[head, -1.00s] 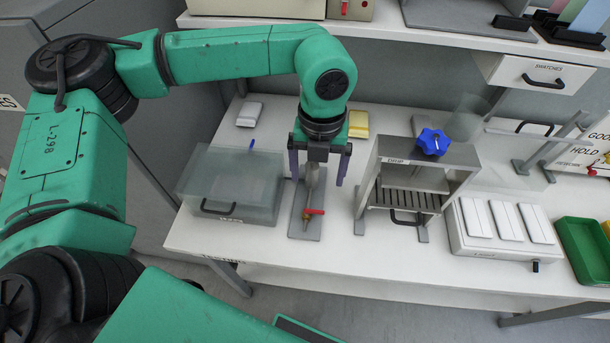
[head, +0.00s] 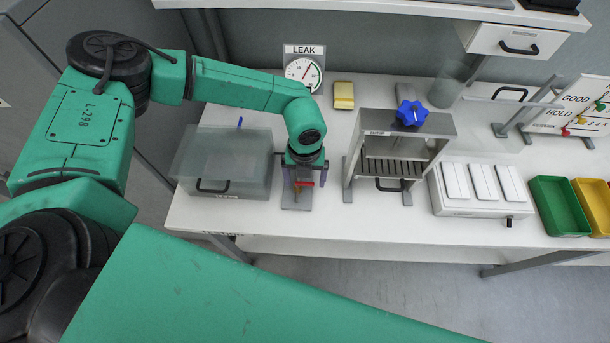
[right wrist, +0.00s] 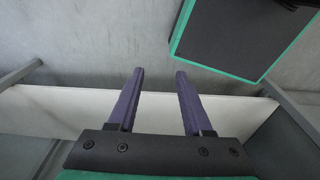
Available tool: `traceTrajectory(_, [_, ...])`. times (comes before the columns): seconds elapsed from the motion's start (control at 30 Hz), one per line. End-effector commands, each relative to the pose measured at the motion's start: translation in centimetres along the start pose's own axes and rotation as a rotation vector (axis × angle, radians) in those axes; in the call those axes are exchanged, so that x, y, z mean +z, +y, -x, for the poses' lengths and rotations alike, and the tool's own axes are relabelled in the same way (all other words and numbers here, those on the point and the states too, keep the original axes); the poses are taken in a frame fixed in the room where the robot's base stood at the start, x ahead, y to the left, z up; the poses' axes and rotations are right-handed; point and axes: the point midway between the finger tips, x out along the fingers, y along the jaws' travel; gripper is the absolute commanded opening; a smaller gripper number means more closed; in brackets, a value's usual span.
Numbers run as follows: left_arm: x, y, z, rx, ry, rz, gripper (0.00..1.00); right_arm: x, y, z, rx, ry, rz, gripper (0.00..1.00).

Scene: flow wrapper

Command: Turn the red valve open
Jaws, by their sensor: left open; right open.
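The red valve handle (head: 305,184) sits on a small fitting above a grey base plate (head: 297,200) on the white bench. It is partly hidden by my left gripper. My left gripper (head: 304,183) points down over the valve, open, with its fingers on either side of the red handle; I cannot tell whether they touch it. My right gripper (right wrist: 158,78) shows in the right wrist view, open and empty, with nothing between its fingers.
A clear lidded box (head: 225,165) stands left of the valve, and a grey press with a blue knob (head: 412,113) stands to the right. A leak gauge (head: 304,70) is behind. White bench (head: 330,215) is clear in front.

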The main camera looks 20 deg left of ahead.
Motion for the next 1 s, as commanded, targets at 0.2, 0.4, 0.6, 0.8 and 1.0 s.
traceTrajectory(0.2, [0.0,0.0,0.0,0.001,0.000,0.001,0.62,1.2,-0.1,0.0,-0.001,-0.019,0.001,0.50])
traceTrajectory(0.4, [0.0,0.1,0.0,0.001,0.000,0.001,0.07,1.2,0.2,0.0,0.003,-0.020,0.003,0.50])
traceTrajectory(0.6, [0.0,0.1,0.0,0.002,0.000,-0.015,0.07,1.3,0.6,-0.1,0.007,-0.021,0.004,0.50])
traceTrajectory(0.8, [-0.2,0.1,-0.1,0.000,0.001,-0.086,0.07,1.3,0.6,-0.6,0.008,-0.020,0.004,0.50])
traceTrajectory(1.0, [-0.4,0.1,-0.2,0.000,0.000,-0.222,0.07,1.3,0.6,-1.6,0.008,-0.019,0.003,0.50])
